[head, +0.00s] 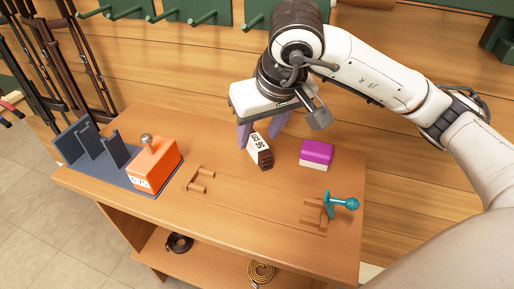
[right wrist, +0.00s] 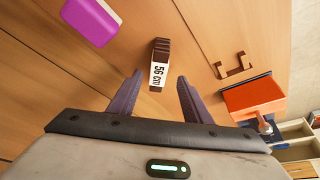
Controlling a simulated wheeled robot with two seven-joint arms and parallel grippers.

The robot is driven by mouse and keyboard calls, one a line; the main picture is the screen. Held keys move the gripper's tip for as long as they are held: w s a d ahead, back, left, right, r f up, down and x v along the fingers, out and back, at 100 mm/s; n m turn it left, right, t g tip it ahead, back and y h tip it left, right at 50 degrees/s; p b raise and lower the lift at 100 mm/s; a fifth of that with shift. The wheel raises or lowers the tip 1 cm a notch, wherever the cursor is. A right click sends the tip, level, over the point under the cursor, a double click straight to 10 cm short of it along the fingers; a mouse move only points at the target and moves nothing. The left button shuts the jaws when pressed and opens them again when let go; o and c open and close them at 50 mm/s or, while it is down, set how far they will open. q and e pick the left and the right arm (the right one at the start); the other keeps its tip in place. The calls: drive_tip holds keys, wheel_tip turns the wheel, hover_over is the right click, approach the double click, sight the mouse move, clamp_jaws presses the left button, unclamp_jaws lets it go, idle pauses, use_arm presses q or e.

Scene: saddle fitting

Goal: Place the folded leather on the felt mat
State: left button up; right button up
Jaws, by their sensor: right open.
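A dark brown folded piece (head: 266,163), which looks like the folded leather, lies on the wooden table with a white label reading "56 cm". It also shows in the right wrist view (right wrist: 161,51). My right gripper (head: 259,142) is open above it, with purple fingers on either side of the labelled end. In the right wrist view, the piece lies beyond and between the fingertips (right wrist: 160,78), with gaps on both sides. A flat blue-grey base (head: 135,182) at the table's left may be the felt mat; I cannot tell. My left gripper is not in view.
An orange block (head: 154,168) with a knob stands at the left beside blue-grey upright plates (head: 92,145). A magenta-and-white block (head: 316,154) is to the right. Small wooden cradles (head: 199,180) and a teal knobbed tool (head: 342,203) are nearer the front. The middle front is clear.

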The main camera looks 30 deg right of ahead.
sight(257, 141)
drive_tip(key=x, duration=0.4)
drive_tip(key=shift+d+f, duration=0.2)
drive_tip(key=shift+c, duration=0.6)
clamp_jaws()
drive_tip(key=shift+r, duration=0.15)
